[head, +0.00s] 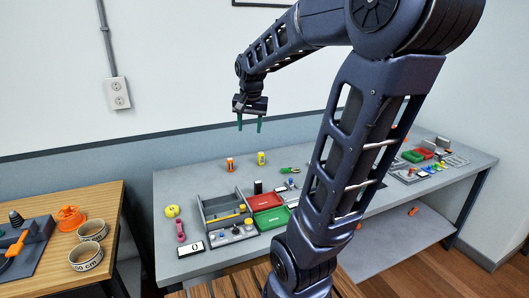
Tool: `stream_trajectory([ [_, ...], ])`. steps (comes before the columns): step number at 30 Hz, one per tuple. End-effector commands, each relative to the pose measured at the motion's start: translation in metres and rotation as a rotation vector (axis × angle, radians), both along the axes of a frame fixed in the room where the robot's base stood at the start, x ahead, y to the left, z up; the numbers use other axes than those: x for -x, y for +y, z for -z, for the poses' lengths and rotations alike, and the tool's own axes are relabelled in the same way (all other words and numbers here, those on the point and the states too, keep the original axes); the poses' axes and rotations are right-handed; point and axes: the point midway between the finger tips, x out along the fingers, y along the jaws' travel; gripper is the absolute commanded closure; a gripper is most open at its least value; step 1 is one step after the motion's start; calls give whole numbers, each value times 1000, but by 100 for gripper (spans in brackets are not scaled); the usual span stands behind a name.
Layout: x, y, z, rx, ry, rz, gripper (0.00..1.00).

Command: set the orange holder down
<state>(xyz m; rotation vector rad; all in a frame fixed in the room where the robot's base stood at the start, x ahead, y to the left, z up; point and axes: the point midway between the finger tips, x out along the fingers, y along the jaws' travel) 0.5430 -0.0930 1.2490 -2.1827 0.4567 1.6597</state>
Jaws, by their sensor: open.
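My gripper (249,124) hangs in the air above the back of the grey bench (185,250), fingers pointing down, open and with nothing between them. A small orange upright piece (230,164), probably the orange holder, stands on the bench near its back edge, below and slightly left of my gripper in the picture. It stands apart from the fingers. A similar yellow piece (261,158) stands to its right. A larger orange object (70,218) sits on the wooden table at the left; I cannot tell its exact kind.
A grey tray unit (207,208) with red (267,201) and green (273,218) bins stands on the bench. Left of it are a yellow round item (172,211) and a pink item (181,231). My arm hides part of the bench. Two rolls (91,230) lie on the wooden table (108,205).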

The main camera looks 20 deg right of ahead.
Motion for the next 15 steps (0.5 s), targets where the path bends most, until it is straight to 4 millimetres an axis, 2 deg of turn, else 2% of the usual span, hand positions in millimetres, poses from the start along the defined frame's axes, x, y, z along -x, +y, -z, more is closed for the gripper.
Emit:
stream_trajectory([
  [1, 16, 1, -2, 4, -14, -35, 51],
  [6, 65, 4, -1, 29, -48, -170, 51],
  [12, 118, 8, 8, 71, -91, -324, 51],
  [15, 139, 11, 14, 91, -108, -388, 51],
])
